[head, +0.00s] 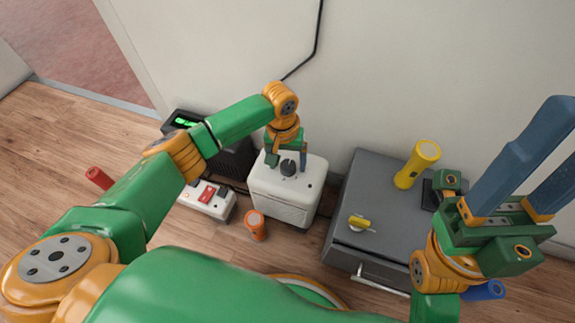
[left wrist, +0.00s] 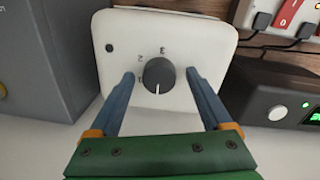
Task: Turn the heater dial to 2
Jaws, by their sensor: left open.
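The heater (head: 283,204) is a white box on the floor against the wall, with a dark round dial (head: 289,168) on its top. In the left wrist view the dial (left wrist: 158,76) has a white pointer mark toward the bottom of the picture. Small numerals are printed above and left of it; a 3 shows above, the others are hard to read. My left gripper (head: 288,163) is open above the heater. Its blue fingers stand on either side of the dial with gaps, not visibly touching it. My right gripper (head: 565,135) is open and empty at the right.
A power strip (head: 207,199) with red switches and a black box (head: 235,160) with green display are left. An orange cylinder (head: 255,225) stands in front.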

